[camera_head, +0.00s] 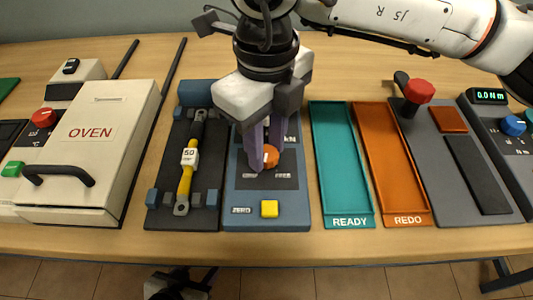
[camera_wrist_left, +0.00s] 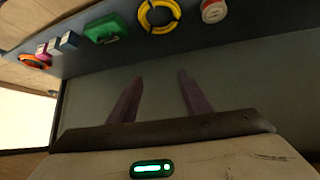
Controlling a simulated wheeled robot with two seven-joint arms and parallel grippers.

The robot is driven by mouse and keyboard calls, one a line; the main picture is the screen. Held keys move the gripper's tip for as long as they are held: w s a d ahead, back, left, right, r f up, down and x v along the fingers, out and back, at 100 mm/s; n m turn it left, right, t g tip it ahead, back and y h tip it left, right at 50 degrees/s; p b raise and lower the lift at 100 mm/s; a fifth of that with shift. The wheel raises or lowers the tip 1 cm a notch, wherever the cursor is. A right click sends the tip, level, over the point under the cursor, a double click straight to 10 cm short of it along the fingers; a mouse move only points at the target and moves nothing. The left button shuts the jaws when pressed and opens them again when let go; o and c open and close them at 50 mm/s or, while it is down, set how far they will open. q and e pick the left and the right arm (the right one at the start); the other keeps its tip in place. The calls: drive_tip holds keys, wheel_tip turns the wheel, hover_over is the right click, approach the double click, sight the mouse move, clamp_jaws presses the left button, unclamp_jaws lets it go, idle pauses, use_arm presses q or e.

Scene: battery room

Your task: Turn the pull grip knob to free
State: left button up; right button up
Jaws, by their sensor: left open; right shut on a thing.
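The orange pull grip knob (camera_head: 270,156) sits on the blue-grey device (camera_head: 237,190), with small label plates below it that I cannot read clearly. My right gripper (camera_head: 264,160) comes down from above, its purple fingers shut on the knob. The fingers hide part of the knob, so which way it points is hard to tell. A yellow square button (camera_head: 269,209) is on the front of the device. My left gripper (camera_wrist_left: 160,76) is open and empty in the left wrist view. In the head view it is low, beyond the table's front edge.
Right are a teal READY tray (camera_head: 340,165), an orange REDO tray (camera_head: 395,165) and a grey panel with a red knob (camera_head: 419,91).

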drive_tip(key=n+b, duration=0.2)
drive_tip(key=n, duration=0.1)
drive_tip(key=shift+f, duration=0.15)
drive_tip(key=n+b, duration=0.1)
drive_tip(key=n, duration=0.1)
drive_tip(key=shift+a+n, duration=0.1)
drive_tip(key=shift+n, duration=0.2)
drive_tip(key=shift+n+b, duration=0.6)
drive_tip(key=shift+n, duration=0.3)
drive_tip(key=shift+n+b, duration=0.35)
drive_tip(key=shift+n, duration=0.75)
drive_tip(key=shift+r+n, duration=0.2)
drive_tip(key=shift+n, duration=0.6)
drive_tip(key=o, duration=1.1)
drive_tip(key=shift+c, duration=0.2)
